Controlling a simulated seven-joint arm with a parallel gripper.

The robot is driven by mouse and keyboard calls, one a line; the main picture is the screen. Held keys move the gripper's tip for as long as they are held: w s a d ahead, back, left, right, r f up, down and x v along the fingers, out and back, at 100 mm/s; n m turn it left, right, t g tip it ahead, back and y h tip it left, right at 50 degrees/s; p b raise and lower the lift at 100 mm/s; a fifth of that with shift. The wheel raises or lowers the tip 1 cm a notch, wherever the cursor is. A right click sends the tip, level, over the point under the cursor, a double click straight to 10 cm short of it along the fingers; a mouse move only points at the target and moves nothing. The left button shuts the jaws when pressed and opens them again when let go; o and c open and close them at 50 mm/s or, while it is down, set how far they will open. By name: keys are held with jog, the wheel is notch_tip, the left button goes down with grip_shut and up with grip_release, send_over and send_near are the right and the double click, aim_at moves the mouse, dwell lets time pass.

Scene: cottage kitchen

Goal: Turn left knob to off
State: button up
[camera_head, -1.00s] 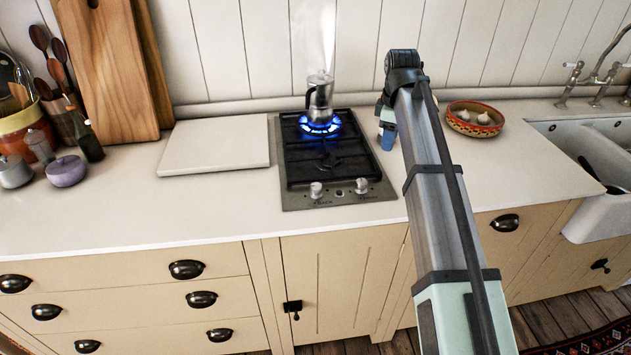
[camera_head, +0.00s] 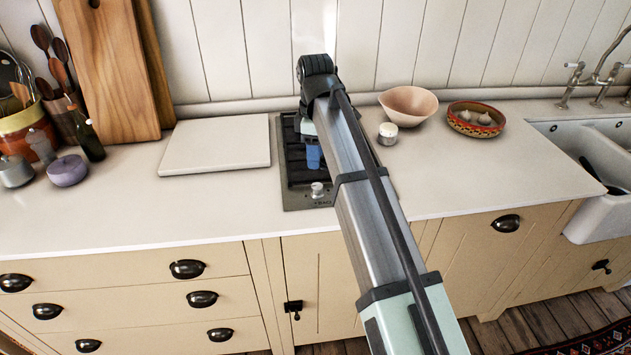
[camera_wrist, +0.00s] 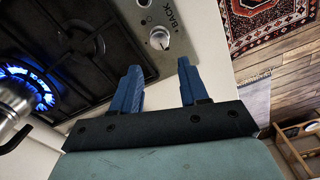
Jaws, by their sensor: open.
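The left knob (camera_head: 317,189), a pale metal dial, sits on the front strip of the black stove (camera_head: 293,178). In the wrist view, a knob (camera_wrist: 160,38) beside the word BACK stands just beyond my fingertips, roughly in line with the gap between them; it appears to be the left one. My gripper (camera_wrist: 158,82) is open, with two blue fingers apart and nothing between them. In the head view, my gripper (camera_head: 313,157) hangs over the stove just behind the left knob. A blue flame (camera_wrist: 28,80) burns at the back burner. My arm hides the right knob in the head view.
A metal moka pot (camera_wrist: 14,100) is at the lit burner. A white board (camera_head: 215,146) lies left of the stove. A white jar (camera_head: 388,134), a pink bowl (camera_head: 409,106) and a patterned bowl (camera_head: 475,119) stand to the right. The counter front (camera_head: 480,180) is clear.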

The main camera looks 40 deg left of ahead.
aim_at(316, 185)
notch_tip(316, 185, down, 9)
jog(key=shift+f, duration=0.2)
dwell(0.4)
jog(key=c, duration=0.8)
jog(key=shift+o, duration=0.2)
